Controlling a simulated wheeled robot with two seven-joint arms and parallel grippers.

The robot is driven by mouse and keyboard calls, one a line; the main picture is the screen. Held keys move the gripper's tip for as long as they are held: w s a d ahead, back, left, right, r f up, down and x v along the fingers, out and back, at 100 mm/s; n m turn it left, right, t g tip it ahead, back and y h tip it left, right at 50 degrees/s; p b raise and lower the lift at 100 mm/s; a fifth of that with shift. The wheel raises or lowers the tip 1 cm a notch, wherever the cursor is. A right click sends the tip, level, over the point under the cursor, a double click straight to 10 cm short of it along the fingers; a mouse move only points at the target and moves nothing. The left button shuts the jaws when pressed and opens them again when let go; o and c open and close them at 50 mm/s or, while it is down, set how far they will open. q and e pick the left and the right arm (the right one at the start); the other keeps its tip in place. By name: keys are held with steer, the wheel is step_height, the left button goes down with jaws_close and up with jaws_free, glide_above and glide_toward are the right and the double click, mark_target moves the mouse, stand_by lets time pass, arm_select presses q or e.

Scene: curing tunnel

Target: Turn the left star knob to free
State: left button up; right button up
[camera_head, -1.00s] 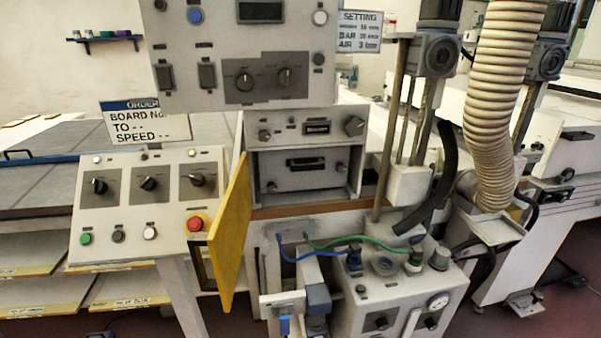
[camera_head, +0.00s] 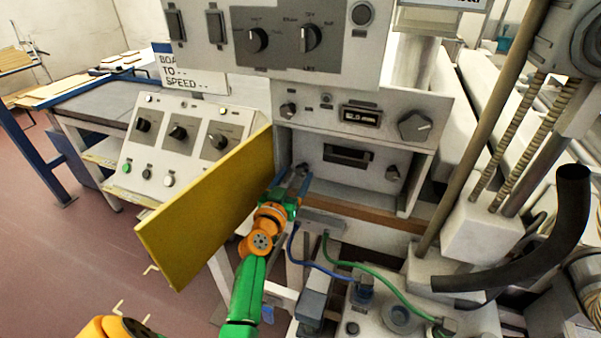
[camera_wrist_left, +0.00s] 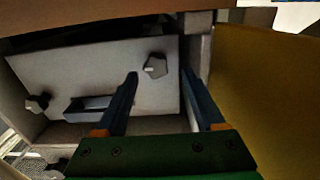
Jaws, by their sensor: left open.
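The left star knob (camera_head: 302,168) is a small dark knob at the left of a light panel inside an open recess, partly covered by my gripper in the head view. In the left wrist view, where sides appear swapped, this grey star knob (camera_wrist_left: 155,66) shows beyond and between my fingertips. My left gripper (camera_head: 296,182) is open and empty, reaching into the recess; its two blue fingers (camera_wrist_left: 159,76) point at the panel. Contact with the knob cannot be told. A second star knob (camera_head: 392,172) sits at the panel's right; it also shows in the wrist view (camera_wrist_left: 38,102).
A yellow door (camera_head: 205,210) stands open close to the left of my gripper; it fills the right of the wrist view (camera_wrist_left: 260,90). A wooden ledge (camera_head: 350,222) runs below the recess. Blue and green hoses (camera_head: 375,275) and a black bent pipe (camera_head: 530,255) are to the right.

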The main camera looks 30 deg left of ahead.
arm_select(q)
steer(key=shift+w+a, duration=0.15)
steer(key=shift+w, duration=0.65)
steer(key=shift+w+d+f, duration=0.1)
steer(key=shift+d, duration=0.1)
jaws_close()
arm_select(e)
steer(key=shift+w+d+f, duration=0.1)
steer(key=shift+w+d, duration=0.15)
steer(key=shift+d, duration=0.15)
